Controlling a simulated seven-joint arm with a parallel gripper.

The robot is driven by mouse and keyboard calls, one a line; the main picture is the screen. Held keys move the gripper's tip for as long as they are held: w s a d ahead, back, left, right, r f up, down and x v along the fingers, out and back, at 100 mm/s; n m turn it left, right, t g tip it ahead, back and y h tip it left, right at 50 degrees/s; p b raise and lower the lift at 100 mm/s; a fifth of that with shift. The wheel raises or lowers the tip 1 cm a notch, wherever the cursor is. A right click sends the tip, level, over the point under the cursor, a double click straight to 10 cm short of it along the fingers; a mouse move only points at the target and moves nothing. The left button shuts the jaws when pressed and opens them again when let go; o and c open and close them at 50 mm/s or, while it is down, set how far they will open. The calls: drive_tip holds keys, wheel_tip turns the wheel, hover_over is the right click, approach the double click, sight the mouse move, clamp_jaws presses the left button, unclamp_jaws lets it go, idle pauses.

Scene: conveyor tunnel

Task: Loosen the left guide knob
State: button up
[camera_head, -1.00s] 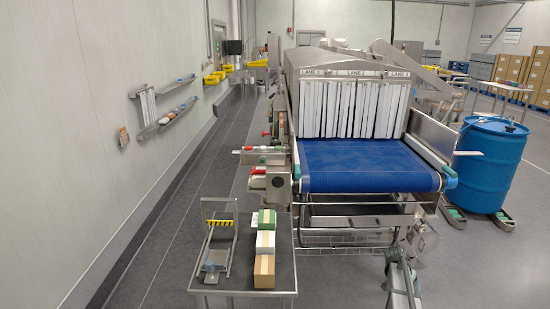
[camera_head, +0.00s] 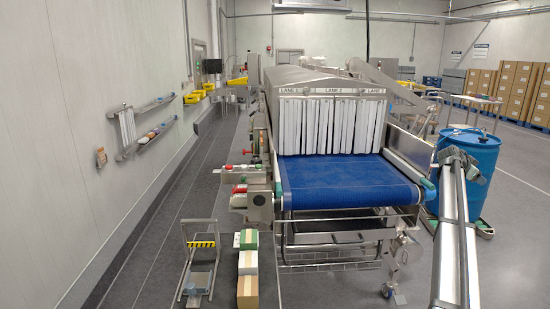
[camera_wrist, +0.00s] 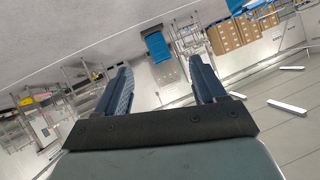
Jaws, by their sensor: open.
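The conveyor's left side (camera_head: 262,207) shows in the head view, with a teal fitting (camera_head: 279,190) at the near corner of the blue belt (camera_head: 345,183). Red-topped parts (camera_head: 239,190) stick out to its left. I cannot tell which small part is the left guide knob. My arm rises at the lower right of the head view, far from the conveyor's left side.
A blue drum (camera_head: 470,165) stands right of the conveyor, partly behind my arm. Hanging white strips (camera_head: 330,125) cover the tunnel mouth. A metal stand (camera_head: 200,258) and stacked boxes (camera_head: 248,262) are at lower left. The floor along the left wall (camera_head: 60,120) is clear.

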drive_tip(key=w+r+m+t, duration=0.1)
drive_tip(key=w+r, duration=0.1)
drive_tip(key=r, duration=0.5)
drive_tip(key=w+r+m, duration=0.1)
drive_tip(key=w+r, duration=0.2)
drive_tip(key=r, duration=0.4)
drive_tip(key=w+a+n+y, duration=0.1)
drive_tip(key=w+a, duration=0.5)
drive_tip(key=a, duration=0.6)
drive_tip(key=w+a+n+y, duration=0.1)
drive_tip(key=w+a, duration=0.4)
drive_tip(key=a, duration=0.6)
drive_tip(key=w+a+n+y, duration=0.15)
drive_tip(key=w+a, duration=0.45)
drive_tip(key=a, duration=0.6)
drive_tip(key=n+g+y, duration=0.2)
drive_tip(key=n+y, duration=0.3)
hover_over(257, 159)
drive_tip(key=s+a, duration=0.4)
drive_tip(key=a, duration=0.1)
wheel_tip(257, 159, down, 2)
drive_tip(key=shift+h, duration=0.25)
drive_tip(key=x, duration=1.3)
drive_tip(key=shift+w+d+f, duration=0.1)
drive_tip(key=shift+c, duration=0.3)
